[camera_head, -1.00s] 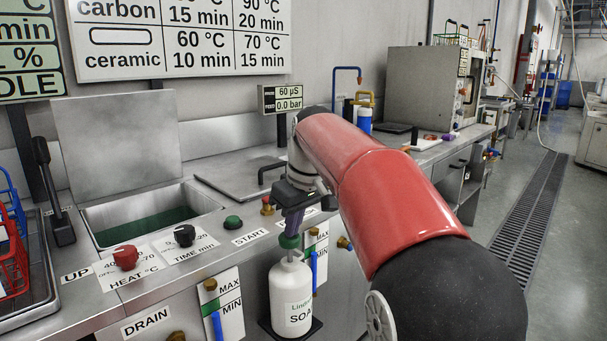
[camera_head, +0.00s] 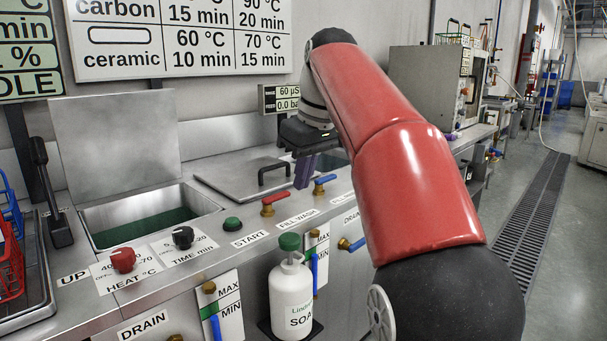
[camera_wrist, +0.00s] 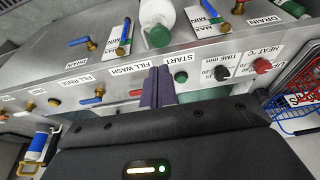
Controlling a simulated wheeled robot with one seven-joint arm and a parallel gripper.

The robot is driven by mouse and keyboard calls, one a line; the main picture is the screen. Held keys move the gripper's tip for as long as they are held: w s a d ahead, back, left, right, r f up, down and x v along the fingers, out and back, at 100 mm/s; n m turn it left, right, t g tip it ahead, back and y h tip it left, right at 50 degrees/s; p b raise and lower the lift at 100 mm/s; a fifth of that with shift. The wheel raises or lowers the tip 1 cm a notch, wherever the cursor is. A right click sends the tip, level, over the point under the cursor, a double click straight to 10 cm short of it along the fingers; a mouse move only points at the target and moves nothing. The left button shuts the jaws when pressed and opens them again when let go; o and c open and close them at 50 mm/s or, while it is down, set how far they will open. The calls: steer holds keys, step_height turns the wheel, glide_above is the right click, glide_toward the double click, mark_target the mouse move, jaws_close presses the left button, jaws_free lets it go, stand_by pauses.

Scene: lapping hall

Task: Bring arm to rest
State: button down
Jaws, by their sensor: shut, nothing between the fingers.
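My red arm reaches up and over from the lower right of the head view. The white soap bottle (camera_head: 291,296) with a green cap stands on a small black shelf below and apart from the fingers. It also shows at the top of the wrist view (camera_wrist: 153,14).
The open tank (camera_head: 150,214) holds green liquid at left. Near my gripper are the lidded tank (camera_head: 240,178), the red-handled valve (camera_head: 268,207) and a blue-handled valve (camera_head: 321,185). A red basket (camera_head: 10,258) stands at far left. The floor at right is open along the drain grate (camera_head: 520,240).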

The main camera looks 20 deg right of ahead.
stand_by(0.4)
steer(key=s+f+m+t+h, duration=0.1)
steer(key=s+f+m, duration=0.4)
steer(key=s+f, duration=1.8)
steer(key=shift+a+f+m+t+h, duration=0.3)
steer(key=shift+a+f+t, duration=0.15)
steer(key=shift+f+t, duration=0.35)
steer(key=shift+r, duration=0.15)
steer(key=w+r+n+g+y, duration=0.1)
steer(key=w+r+n, duration=0.4)
steer(key=w+r, duration=1.8)
steer(key=shift+w+d+r+n+g+y+b, duration=0.3)
steer(key=shift+r+g, duration=0.6)
steer(key=shift+r, duration=1)
steer(key=shift+s, duration=0.1)
